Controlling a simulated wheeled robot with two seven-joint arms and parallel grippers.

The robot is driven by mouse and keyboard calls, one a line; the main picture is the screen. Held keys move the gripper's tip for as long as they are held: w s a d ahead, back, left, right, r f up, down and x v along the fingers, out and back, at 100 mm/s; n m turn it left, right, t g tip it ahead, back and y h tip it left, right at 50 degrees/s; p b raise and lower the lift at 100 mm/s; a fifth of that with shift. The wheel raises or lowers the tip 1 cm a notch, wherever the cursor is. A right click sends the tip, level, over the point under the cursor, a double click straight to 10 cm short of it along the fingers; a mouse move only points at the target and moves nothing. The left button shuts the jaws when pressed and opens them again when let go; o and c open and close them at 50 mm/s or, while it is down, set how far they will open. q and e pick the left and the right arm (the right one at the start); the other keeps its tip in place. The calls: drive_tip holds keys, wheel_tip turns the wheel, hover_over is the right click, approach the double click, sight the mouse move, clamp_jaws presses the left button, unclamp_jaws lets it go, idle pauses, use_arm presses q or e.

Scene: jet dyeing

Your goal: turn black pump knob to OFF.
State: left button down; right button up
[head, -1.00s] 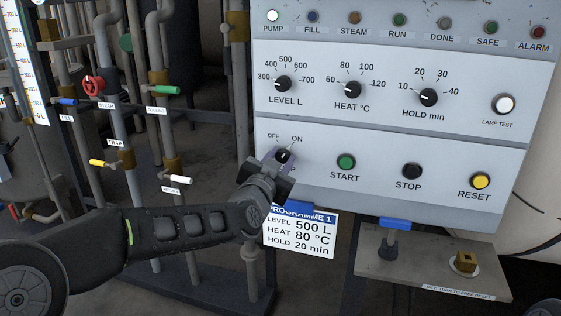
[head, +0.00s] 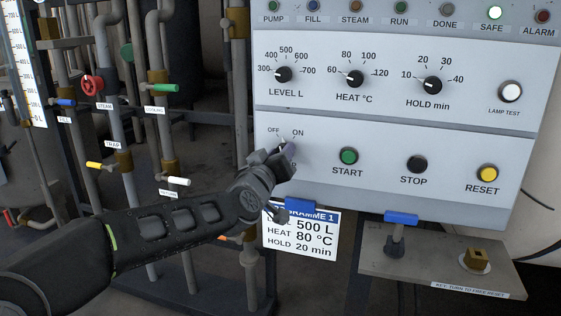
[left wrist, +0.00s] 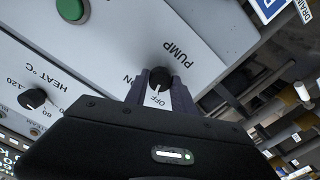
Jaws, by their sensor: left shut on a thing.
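The black pump knob (head: 283,144) sits at the lower left of the light grey control panel, under its OFF and ON marks. My left gripper (head: 287,152) is shut on it, tilted, and hides most of it in the head view. In the left wrist view the black knob (left wrist: 160,79) shows between the two dark fingers of my left gripper (left wrist: 165,88), close to the PUMP and OFF lettering. I cannot clearly read its pointer. The PUMP lamp (head: 272,6) is unlit and the SAFE lamp (head: 494,12) is lit. My right gripper is not in view.
The green START button (head: 348,156), black STOP button (head: 417,164) and yellow RESET button (head: 487,174) lie to the right. A programme card (head: 301,235) hangs below the knob. Pipes with coloured valve handles stand at left. A shelf (head: 440,273) juts out at lower right.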

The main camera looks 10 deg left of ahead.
use_arm(q)
drive_tip(key=shift+n+b, duration=0.7)
drive_tip(key=shift+n, duration=1)
drive_tip(key=c, duration=1.1)
unclamp_jaws()
drive_tip(key=shift+o, duration=0.2)
drive_tip(key=shift+s, duration=0.15)
drive_tip(key=s, duration=0.7)
drive_tip(key=shift+s+a, duration=0.25)
drive_tip(key=shift+s, duration=0.05)
